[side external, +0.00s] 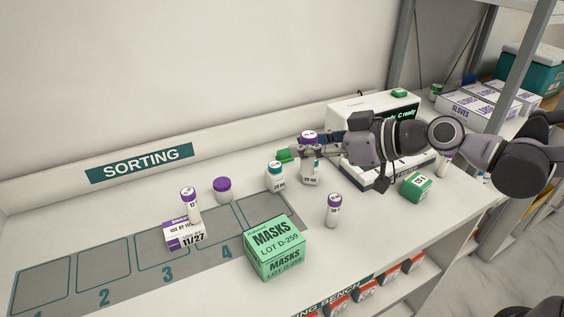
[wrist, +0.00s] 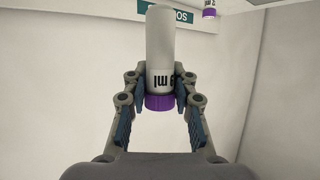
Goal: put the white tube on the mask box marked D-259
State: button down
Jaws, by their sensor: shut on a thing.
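My gripper (side external: 304,148) is shut on a white tube with a purple cap (side external: 309,136), high over the back of the bench. In the wrist view the tube (wrist: 160,45) sits between the fingertips (wrist: 160,80), with its purple cap towards the palm side of the picture. The fingers hide much of its body in the side view. The green mask box marked D-259 (side external: 279,262) stands at the front of the bench, left of and nearer than my gripper. Its top is bare.
A white bottle (side external: 310,177) shows just below my gripper, beside a teal-capped bottle (side external: 276,178). Another purple-capped tube (side external: 333,211) stands right of the mask box. A similar tube (side external: 190,209) stands on the 11/27 box (side external: 184,238). A purple-lidded jar (side external: 222,190) stands behind.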

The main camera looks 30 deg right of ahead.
jog(key=s+d, duration=0.2)
jog(key=d, duration=0.1)
send_over(274, 236)
notch_tip(274, 236, down, 6)
jog(key=shift+f, duration=2.1)
jog(key=shift+f, duration=0.1)
jog(key=c, duration=1.1)
grip_release()
